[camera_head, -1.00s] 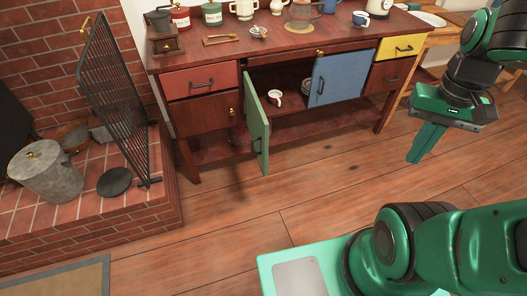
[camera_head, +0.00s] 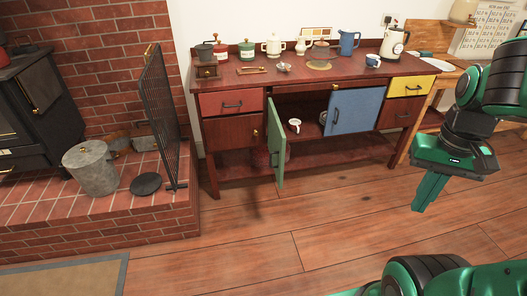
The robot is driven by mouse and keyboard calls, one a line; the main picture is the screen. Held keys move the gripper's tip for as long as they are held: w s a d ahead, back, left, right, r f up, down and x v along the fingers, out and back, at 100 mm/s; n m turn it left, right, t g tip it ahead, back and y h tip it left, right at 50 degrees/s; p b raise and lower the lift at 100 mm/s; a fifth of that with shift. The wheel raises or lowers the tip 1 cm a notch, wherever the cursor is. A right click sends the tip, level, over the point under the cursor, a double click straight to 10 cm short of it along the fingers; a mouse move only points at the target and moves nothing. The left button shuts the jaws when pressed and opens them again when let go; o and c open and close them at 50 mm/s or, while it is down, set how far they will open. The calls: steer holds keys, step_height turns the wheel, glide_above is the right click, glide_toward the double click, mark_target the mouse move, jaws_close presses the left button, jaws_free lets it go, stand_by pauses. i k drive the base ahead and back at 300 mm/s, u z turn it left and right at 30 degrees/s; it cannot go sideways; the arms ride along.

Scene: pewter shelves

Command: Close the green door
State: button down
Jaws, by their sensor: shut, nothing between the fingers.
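The green door (camera_head: 277,142) hangs on the front of the dark red wooden cabinet (camera_head: 233,133), left of its open middle compartment. It stands open, swung out toward me, with a dark handle on it. My gripper (camera_head: 428,193) is at the right, pointing down in front of the cabinet's right end. Its green fingers are together and empty. It is well to the right of the green door and apart from it.
A white cup (camera_head: 294,125) sits inside the open compartment. Canisters, a blue jug (camera_head: 349,43) and a kettle (camera_head: 394,42) stand on the cabinet top. At the left are a brick hearth (camera_head: 100,225), a metal bucket (camera_head: 91,167) and a fire screen (camera_head: 160,115). The wooden floor in front is clear.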

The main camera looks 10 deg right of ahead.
mark_target(276, 137)
steer(key=i, duration=1)
steer(key=u, duration=0.05)
